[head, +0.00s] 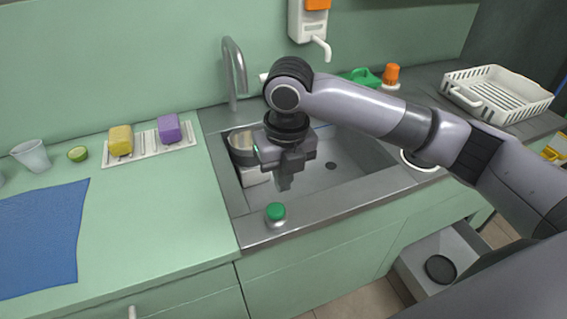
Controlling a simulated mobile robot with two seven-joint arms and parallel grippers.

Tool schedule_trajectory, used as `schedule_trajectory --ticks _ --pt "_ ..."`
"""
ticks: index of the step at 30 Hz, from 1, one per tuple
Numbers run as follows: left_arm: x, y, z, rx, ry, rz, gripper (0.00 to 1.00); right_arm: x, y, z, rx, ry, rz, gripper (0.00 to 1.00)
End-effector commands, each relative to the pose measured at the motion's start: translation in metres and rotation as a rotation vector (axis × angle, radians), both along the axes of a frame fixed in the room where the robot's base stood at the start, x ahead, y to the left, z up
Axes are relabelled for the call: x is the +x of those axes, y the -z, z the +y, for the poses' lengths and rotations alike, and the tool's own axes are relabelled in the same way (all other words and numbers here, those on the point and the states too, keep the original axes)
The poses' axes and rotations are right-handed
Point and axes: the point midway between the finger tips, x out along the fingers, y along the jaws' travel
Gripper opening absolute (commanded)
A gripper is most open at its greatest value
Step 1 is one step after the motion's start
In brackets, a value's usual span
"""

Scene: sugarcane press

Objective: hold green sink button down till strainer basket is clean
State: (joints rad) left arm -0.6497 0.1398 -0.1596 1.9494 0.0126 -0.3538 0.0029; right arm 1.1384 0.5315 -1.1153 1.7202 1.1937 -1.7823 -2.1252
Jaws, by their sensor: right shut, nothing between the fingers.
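The green sink button (275,212) sits on a round metal base on the sink's front rim. My right gripper (284,186) points down over the sink basin (345,170), a little above and behind the button and apart from it. Its fingers are shut with nothing between them. A round metal vessel (241,147), perhaps the strainer basket, stands at the basin's left on a white block; my gripper hides part of it. Whether it is clean cannot be told. My left gripper does not show.
The tap (235,70) rises behind the basin. A yellow sponge (121,140) and a purple sponge (169,128) lie on a tray at left, near a blue cloth (40,238). A white dish rack (497,95) stands at right. An open drawer (440,262) juts out below.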

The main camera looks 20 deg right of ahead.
Motion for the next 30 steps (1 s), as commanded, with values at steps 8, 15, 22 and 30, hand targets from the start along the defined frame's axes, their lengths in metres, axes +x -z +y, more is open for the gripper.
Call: schedule_trajectory --ticks 8,15,22,30 --pt "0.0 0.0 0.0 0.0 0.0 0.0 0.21 0.002 0.055 0.002 0.0 0.001 0.003 0.0" --pt "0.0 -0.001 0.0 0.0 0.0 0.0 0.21 0.004 0.076 0.003 0.001 -0.001 0.0 0.0" --pt "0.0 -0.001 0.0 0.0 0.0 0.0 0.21 0.004 0.079 0.002 0.0 -0.002 -0.001 0.0" --pt "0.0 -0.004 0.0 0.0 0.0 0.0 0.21 0.004 0.088 0.003 0.0 0.0 0.001 0.0"
